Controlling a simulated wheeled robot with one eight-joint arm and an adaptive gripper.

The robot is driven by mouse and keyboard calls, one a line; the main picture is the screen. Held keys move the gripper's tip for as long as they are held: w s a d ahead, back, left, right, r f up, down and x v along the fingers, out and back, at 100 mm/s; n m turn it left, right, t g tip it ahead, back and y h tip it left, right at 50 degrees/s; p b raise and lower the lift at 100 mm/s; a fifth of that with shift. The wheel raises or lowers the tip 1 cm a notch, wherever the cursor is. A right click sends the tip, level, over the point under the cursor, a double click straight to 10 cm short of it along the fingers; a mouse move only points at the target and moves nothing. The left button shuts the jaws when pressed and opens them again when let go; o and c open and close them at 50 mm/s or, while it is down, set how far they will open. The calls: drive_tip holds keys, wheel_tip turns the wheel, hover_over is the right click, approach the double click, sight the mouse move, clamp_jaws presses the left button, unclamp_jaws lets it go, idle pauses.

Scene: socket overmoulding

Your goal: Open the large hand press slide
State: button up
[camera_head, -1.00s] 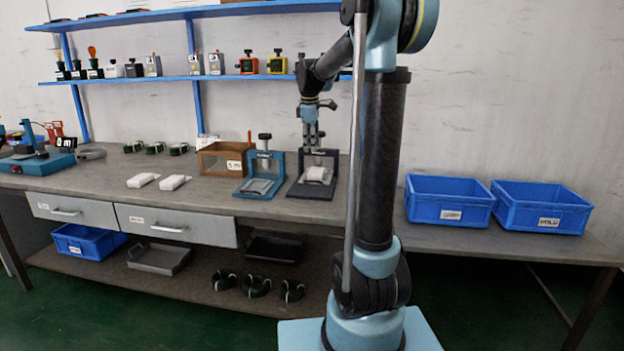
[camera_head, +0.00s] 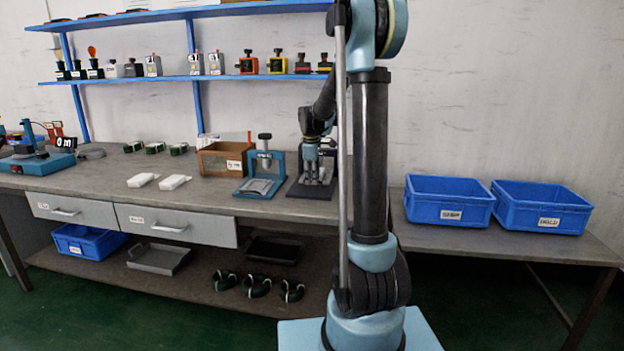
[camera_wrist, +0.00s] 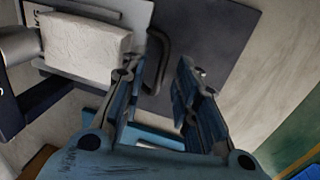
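The large hand press (camera_head: 305,187) is the dark press on the bench, right of the blue press; my gripper and arm hide much of it in the head view. In the wrist view its slide (camera_wrist: 139,12) is a light plate on a dark base (camera_wrist: 205,35). A white block (camera_wrist: 85,47) sits on the slide. A dark curved handle (camera_wrist: 161,52) sticks out at the slide's edge. My gripper (camera_wrist: 157,72) is open, with its fingertips on either side of the handle; contact cannot be told. In the head view my gripper (camera_head: 319,175) is low in front of the press.
The smaller blue press (camera_head: 262,186) stands close on the left, with a brown box (camera_head: 222,160) behind it. Two white blocks (camera_head: 158,182) lie further left. Two blue crates (camera_head: 448,203) stand at the right. Bench between the blocks and blue press is clear.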

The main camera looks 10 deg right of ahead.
drive_tip(key=shift+f, duration=0.1)
drive_tip(key=shift+c, duration=0.3)
clamp_jaws()
drive_tip(key=s+a, duration=0.1)
drive_tip(key=s, duration=0.2)
drive_tip(key=s+a, duration=0.1)
drive_tip(key=s, duration=0.2)
drive_tip(key=s+a, duration=0.1)
drive_tip(key=s, duration=0.2)
drive_tip(key=shift+s+a, duration=0.1)
drive_tip(key=shift+s, duration=0.3)
drive_tip(key=shift+o, duration=0.3)
unclamp_jaws()
wheel_tip(320, 180, up, 12)
drive_tip(key=s, duration=0.2)
drive_tip(key=shift+a+f, duration=0.15)
drive_tip(key=shift+a, duration=0.15)
